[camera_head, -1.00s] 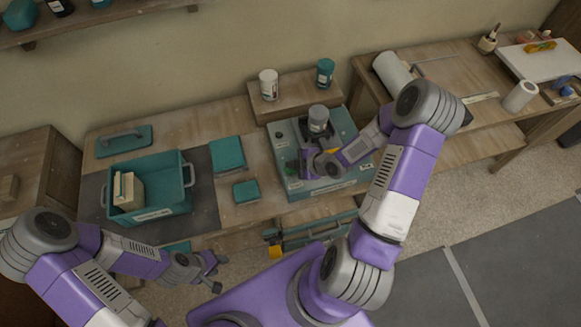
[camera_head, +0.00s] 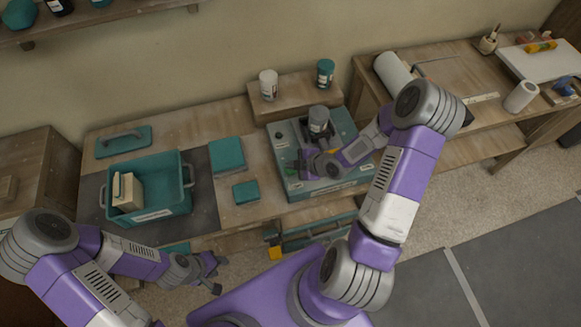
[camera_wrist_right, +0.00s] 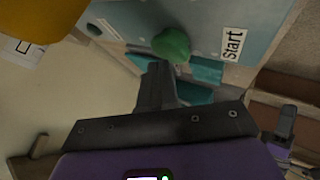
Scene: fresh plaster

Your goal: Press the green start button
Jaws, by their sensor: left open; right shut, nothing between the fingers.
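The green start button (camera_wrist_right: 172,44) is a rounded green knob on the teal machine (camera_wrist_right: 205,20), beside a white "Start" label (camera_wrist_right: 232,44). In the head view the machine (camera_head: 345,180) stands on the bench with a grey cylinder (camera_head: 318,120) on top. My right gripper (camera_wrist_right: 158,72) is shut and empty, its tip right by the button's lower edge in the wrist view. I cannot tell whether it touches. In the head view my right gripper (camera_head: 302,166) is over the machine's left part. My left gripper (camera_head: 219,274) is open and empty in front of the bench.
A teal crate (camera_head: 165,213) with a cream block stands at the left of the bench, with teal boxes (camera_head: 228,155) between it and the machine. A wooden riser (camera_head: 295,97) holding two jars is behind the machine. A second bench (camera_head: 450,75) stands at the right.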

